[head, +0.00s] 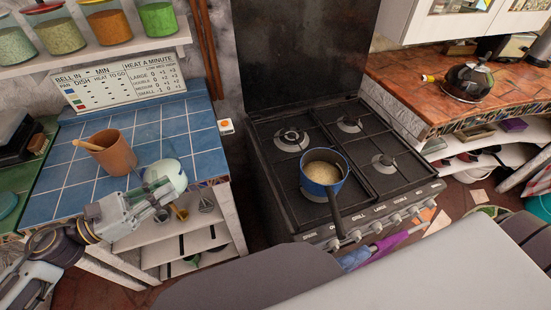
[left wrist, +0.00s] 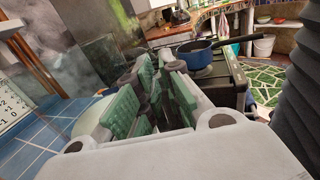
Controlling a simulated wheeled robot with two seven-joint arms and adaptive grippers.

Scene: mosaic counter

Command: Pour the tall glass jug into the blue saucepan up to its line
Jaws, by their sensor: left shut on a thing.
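The blue saucepan (head: 324,190) stands on the front of the stove, its dark handle towards me and its inside pale beige. It also shows in the left wrist view (left wrist: 196,56). Its line cannot be made out. My left gripper (head: 163,190) is over the front right of the blue tiled counter, left of the stove, shut on what seems to be the tall glass jug. The jug's clear glass is hard to make out; a pale rounded shape (head: 168,172) shows at the fingertips. The pads partly hide the grip in the left wrist view (left wrist: 150,100). My right gripper is out of view.
A terracotta pot (head: 112,153) with a wooden utensil stands on the blue tiled counter (head: 60,190). The black stove (head: 275,205) has free burners around the saucepan. A dark kettle (head: 468,82) stands on the right counter. Storage jars (head: 107,22) line the upper left shelf.

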